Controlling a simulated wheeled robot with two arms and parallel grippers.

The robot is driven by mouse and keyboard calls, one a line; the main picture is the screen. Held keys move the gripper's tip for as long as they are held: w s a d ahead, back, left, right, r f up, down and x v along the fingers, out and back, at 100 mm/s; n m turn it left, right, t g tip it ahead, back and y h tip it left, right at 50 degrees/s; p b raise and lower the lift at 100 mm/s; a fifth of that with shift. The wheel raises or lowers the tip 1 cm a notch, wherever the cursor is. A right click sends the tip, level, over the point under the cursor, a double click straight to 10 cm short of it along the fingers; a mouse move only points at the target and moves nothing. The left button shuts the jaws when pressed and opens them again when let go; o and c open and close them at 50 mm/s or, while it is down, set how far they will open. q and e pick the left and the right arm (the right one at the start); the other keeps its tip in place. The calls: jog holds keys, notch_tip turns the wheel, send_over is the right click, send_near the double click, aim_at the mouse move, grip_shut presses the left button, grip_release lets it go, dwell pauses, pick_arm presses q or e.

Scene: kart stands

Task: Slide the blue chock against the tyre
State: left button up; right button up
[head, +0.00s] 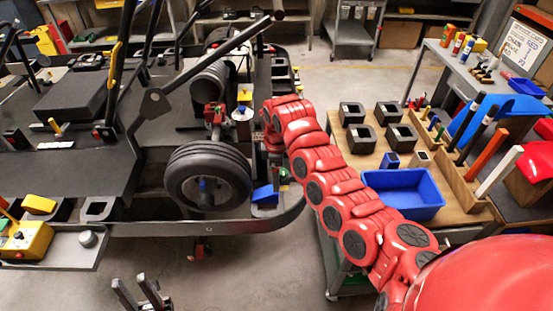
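The blue chock (264,196) sits on the grey rim of the kart stand, just right of the black front tyre (184,173). It is close to the tyre's right side; I cannot tell whether they touch. My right arm reaches in from the lower right, and its wrist ends above and just behind the chock. The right gripper's fingers are mostly hidden and too small to read. My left gripper (138,293) shows at the bottom edge, its two dark fingers apart with nothing between them, well away from the chock.
A wooden-topped cart (345,150) on the right holds black blocks, a blue bin (403,193) and tubes. A yellow box (27,240) stands at the lower left. Kart bars cross above the tyre. Bare floor lies in front of the stand.

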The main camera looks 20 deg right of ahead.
aim_at(266, 193)
notch_tip(266, 193, down, 7)
jog(key=shift+f+p, duration=0.1)
jog(key=shift+p, duration=0.85)
jog(key=shift+f, duration=0.7)
jog(key=shift+c, duration=0.2)
jog(key=c, duration=1.4)
jog(key=o, duration=1.4)
jog(key=shift+o, duration=0.2)
